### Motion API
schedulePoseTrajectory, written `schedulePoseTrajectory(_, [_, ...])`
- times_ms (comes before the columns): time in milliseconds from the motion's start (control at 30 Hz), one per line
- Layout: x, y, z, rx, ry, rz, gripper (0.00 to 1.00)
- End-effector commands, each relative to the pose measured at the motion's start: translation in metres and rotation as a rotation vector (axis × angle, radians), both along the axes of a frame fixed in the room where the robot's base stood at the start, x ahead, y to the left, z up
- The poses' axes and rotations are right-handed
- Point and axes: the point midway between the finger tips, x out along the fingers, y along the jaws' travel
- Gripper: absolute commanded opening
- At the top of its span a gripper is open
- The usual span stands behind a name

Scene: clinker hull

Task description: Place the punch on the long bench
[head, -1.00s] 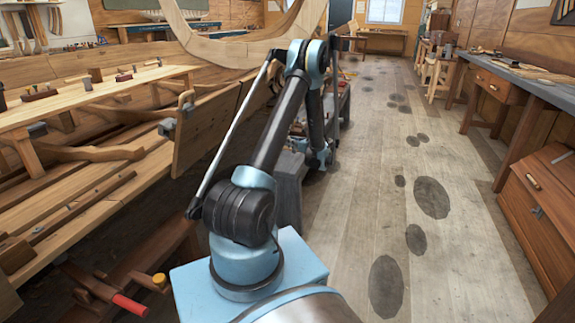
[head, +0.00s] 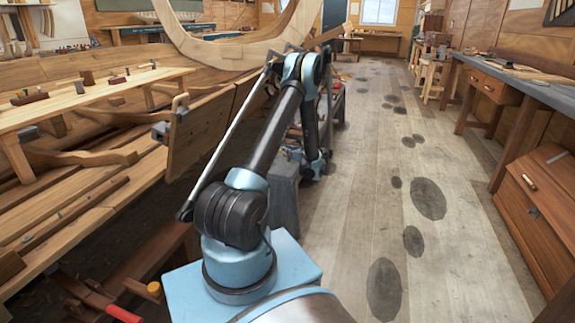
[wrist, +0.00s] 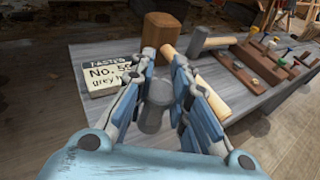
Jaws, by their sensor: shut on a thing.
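In the wrist view my gripper (wrist: 158,84) is shut on a grey, round-ended metal piece (wrist: 154,112), which looks like the punch. The fingers hide part of it. It is held above a grey bench top (wrist: 255,108); I cannot tell whether it touches it. In the head view my arm hides the gripper and the punch. A long wooden bench (head: 100,92) with small tools stands at the left. A long grey-topped bench (head: 515,82) runs along the right wall. I cannot tell which is the task's long bench.
The wrist view shows a wooden mallet (wrist: 163,32), a grey-headed hammer (wrist: 198,44), a labelled box (wrist: 100,76) and a wooden tool rack (wrist: 250,68) near my gripper. The plank floor (head: 350,230) is clear between the benches. A big wooden ring frame (head: 235,55) stands ahead.

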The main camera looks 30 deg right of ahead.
Motion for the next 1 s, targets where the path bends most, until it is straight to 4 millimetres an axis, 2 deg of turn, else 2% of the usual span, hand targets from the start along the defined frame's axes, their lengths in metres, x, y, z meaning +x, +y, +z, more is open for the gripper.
schedulePoseTrajectory(100, [0.000,0.000,-0.011,0.000,0.000,0.000,0.00])
schedulePoseTrajectory(333, [0.000,0.000,-0.022,0.000,0.000,0.000,0.00])
schedulePoseTrajectory(633, [0.000,0.000,-0.054,0.000,0.000,0.000,0.00])
schedulePoseTrajectory(1000, [0.000,0.001,-0.058,0.000,0.000,0.001,0.00])
